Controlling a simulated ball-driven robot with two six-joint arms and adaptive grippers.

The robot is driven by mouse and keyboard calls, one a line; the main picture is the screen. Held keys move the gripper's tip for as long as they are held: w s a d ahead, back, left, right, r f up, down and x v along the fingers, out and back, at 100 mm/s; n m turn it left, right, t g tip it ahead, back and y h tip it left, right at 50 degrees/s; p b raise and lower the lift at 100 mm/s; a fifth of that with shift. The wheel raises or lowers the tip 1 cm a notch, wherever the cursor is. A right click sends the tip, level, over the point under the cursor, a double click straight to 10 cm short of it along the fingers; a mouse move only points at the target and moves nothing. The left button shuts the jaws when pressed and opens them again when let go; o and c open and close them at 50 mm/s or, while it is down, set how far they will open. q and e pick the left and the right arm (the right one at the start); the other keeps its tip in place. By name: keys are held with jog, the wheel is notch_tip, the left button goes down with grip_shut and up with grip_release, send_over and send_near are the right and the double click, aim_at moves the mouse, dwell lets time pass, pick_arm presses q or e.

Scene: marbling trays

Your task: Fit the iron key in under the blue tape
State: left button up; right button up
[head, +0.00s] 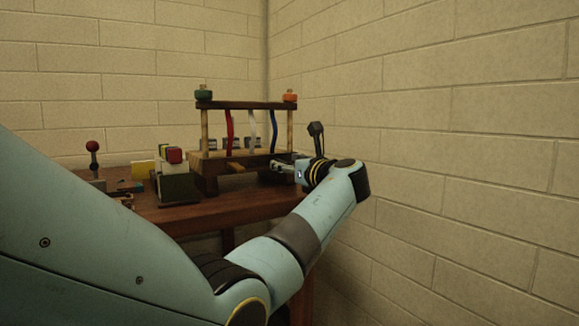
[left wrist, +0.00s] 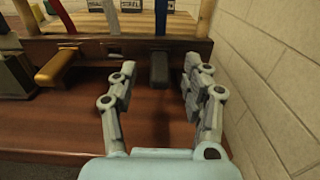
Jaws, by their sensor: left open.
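The blue tape (head: 273,131) hangs at the right of a wooden frame (head: 248,105), beside a white and a red tape. Its lower part also shows in the left wrist view (left wrist: 160,17). The dark iron key (left wrist: 158,72) sticks out of the front board (left wrist: 100,48) directly below the blue tape; how far it goes in is hidden. My left gripper (left wrist: 159,64) is open, with one finger on each side of the key and visible gaps between. In the head view the left gripper (head: 283,166) partly hides this spot. My right gripper is not in view.
A yellowish key (left wrist: 57,66) sticks out of the board to the left, below the red tape (left wrist: 64,15). A brick wall (left wrist: 280,60) stands close on the right. Coloured blocks (head: 175,155) and a red-knobbed stand (head: 93,160) are on the table's left.

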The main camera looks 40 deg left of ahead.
pick_arm(q)
jog(key=v, duration=1.2)
